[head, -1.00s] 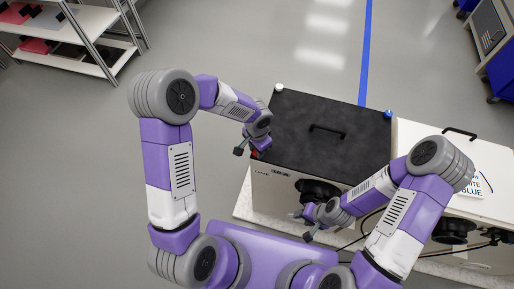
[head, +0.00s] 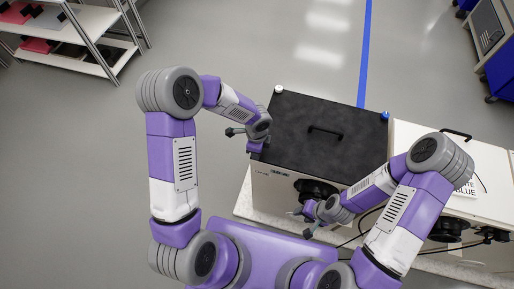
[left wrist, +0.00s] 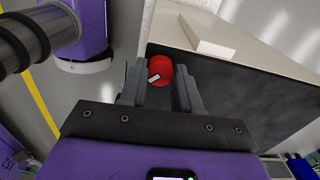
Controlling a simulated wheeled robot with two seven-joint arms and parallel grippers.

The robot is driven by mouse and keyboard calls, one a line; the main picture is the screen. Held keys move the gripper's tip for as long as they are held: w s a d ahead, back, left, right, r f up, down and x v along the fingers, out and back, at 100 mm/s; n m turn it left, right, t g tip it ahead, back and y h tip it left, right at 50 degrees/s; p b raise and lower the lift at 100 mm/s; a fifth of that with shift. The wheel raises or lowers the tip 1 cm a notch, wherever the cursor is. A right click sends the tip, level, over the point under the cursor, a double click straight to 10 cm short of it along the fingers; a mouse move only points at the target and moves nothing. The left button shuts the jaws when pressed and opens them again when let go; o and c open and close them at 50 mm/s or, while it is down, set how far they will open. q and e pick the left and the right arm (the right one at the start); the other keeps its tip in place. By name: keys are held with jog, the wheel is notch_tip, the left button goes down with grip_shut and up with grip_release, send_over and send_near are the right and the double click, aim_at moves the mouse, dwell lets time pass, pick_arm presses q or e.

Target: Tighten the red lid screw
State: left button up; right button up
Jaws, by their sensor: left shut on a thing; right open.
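The red lid screw (left wrist: 160,69) is a round red knob with a small white mark, at the left front corner of the black lid (head: 300,108). In the left wrist view it sits between the two fingers of my left gripper (left wrist: 160,90), which is shut on it. In the head view my left gripper (head: 243,139) is at that corner and hides the screw. My right gripper (head: 300,224) is open and empty in front of the box, near its black round front fitting (head: 315,190).
The lid has a black handle (head: 326,130), a white screw (head: 279,88) at its back left and a blue screw (head: 387,115) at its back right. A second white cabinet (head: 412,135) stands to the right. A shelf rack (head: 95,60) stands far left. Floor is open behind.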

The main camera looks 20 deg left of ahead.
pick_arm(q)
jog(key=m+p, duration=0.2)
jog(key=m, duration=0.3)
jog(key=shift+r, duration=0.15)
jog(key=shift+m+p, duration=0.9)
jog(key=shift+m, duration=1.2)
jog(key=o, duration=1.1)
jog(key=shift+c, duration=0.2)
jog(key=shift+r+p, duration=0.75)
jog(key=shift+r, duration=2.95)
